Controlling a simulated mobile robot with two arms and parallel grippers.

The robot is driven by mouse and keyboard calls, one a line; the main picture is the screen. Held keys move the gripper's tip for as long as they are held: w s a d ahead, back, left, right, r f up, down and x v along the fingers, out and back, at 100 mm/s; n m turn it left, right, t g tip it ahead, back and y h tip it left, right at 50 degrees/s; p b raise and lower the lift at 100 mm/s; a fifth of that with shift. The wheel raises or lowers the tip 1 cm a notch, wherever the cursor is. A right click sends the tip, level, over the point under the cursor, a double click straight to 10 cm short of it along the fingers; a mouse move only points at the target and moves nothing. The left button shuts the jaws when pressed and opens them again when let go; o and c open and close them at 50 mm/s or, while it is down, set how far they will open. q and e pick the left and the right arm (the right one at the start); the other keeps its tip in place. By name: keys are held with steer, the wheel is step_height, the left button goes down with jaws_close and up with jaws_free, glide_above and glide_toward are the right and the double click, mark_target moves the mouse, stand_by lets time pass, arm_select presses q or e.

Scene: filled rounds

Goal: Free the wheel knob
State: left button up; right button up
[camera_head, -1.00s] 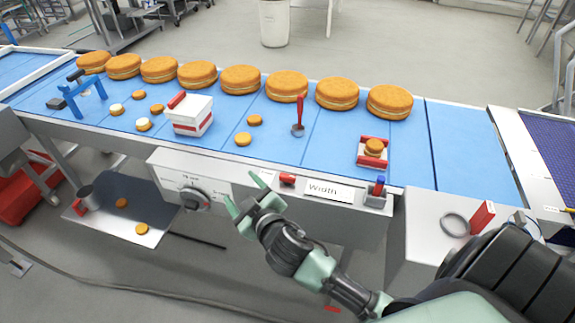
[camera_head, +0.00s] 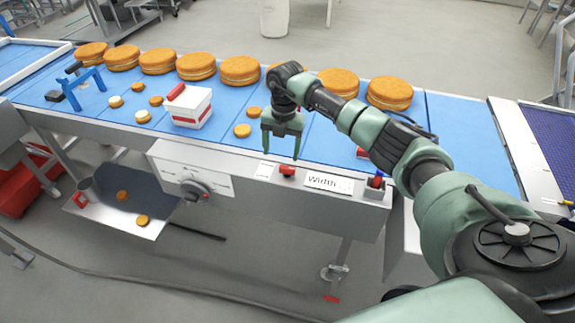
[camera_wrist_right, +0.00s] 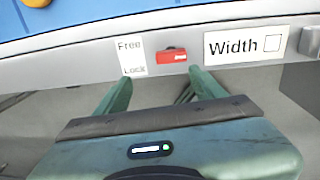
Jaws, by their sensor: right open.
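A round dark knob (camera_head: 195,190), likely the wheel knob, sits on the conveyor's front panel at left in the head view. To its right is a small red lever (camera_head: 287,170), which also shows in the wrist view (camera_wrist_right: 172,57). A white label (camera_wrist_right: 131,57) left of the lever reads "Free" at the top and "Lock" at the bottom. I cannot tell which position the lever is in. My right gripper (camera_head: 281,155) is open and empty close to the lever, pointing down. In the wrist view its fingertips (camera_wrist_right: 160,79) are just below the lever. My left gripper is out of view.
A "Width" plate (camera_head: 328,182) and a small box (camera_head: 373,188) with a red part are right of the lever. The blue belt (camera_head: 455,140) carries large round cakes (camera_head: 240,71), small ones and a white-and-red box (camera_head: 188,106). A tray (camera_head: 120,214) hangs below left.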

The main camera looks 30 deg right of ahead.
mark_target(287, 167)
steer(key=shift+s+d+r, duration=0.1)
steer(key=shift+s+d, duration=0.05)
steer(key=shift+d, duration=0.3)
steer(key=shift+s+d+r, duration=0.1)
steer(key=shift+d, duration=0.3)
steer(key=shift+s+d+f, duration=0.1)
steer(key=shift+f, duration=0.1)
step_height(287, 167, down, 6)
steer(key=shift+f+p, duration=0.1)
steer(key=shift+p, duration=0.95)
steer(key=shift+f, duration=0.55)
